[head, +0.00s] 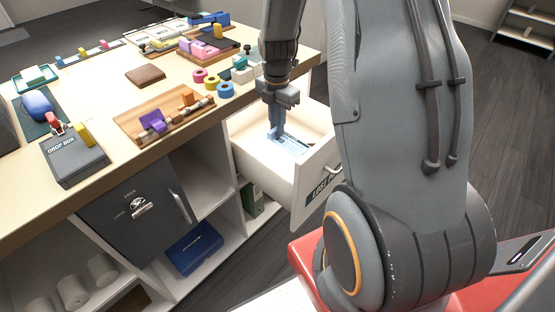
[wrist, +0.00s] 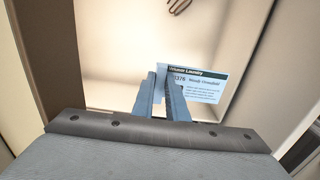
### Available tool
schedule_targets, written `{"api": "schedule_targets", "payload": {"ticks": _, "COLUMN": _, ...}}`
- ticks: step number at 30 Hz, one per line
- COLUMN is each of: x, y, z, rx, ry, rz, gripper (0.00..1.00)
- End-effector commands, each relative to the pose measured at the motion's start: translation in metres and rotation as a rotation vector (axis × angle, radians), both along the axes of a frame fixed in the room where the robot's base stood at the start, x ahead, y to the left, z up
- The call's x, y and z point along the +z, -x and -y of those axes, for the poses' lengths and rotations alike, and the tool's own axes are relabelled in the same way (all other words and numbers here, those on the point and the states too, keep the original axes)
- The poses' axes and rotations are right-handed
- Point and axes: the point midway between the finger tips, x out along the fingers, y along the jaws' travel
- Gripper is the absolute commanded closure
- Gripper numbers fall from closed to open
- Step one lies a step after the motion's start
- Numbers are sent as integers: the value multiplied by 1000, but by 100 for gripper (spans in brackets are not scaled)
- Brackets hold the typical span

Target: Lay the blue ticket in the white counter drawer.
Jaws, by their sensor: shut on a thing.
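The white counter drawer (head: 265,165) is pulled out from the right end of the counter. My gripper (head: 276,132) reaches down inside it, fingers pointing to the drawer floor. The gripper is shut on the blue ticket (head: 294,146), a flat pale-blue card with a dark printed header. In the wrist view, the ticket (wrist: 208,84) sticks out to the right of the fingertips (wrist: 163,82), over the pale drawer floor (wrist: 150,45). Part of the ticket is hidden by the fingers. I cannot tell whether the ticket touches the drawer floor.
The drawer's walls stand close around my gripper. The counter top (head: 115,85) to the left holds a grey drop box (head: 73,160), a wooden tray (head: 150,122), tape rolls (head: 225,90) and a brown wallet (head: 145,75). A blue box (head: 194,248) lies on a shelf below.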

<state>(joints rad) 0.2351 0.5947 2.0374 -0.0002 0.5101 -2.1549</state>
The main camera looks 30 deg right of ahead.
Motion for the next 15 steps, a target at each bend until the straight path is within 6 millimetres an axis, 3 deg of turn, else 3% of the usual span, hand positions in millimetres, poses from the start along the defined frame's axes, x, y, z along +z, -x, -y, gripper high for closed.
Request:
{"api": "schedule_targets", "payload": {"ticks": 9, "x": -75, "y": 1, "z": 0, "rx": 0, "ry": -1, "rz": -5, "gripper": 100}}
{"api": "schedule_targets", "payload": {"ticks": 15, "x": -112, "y": 1, "z": 0, "rx": -1, "ry": 0, "rz": -2, "gripper": 100}}
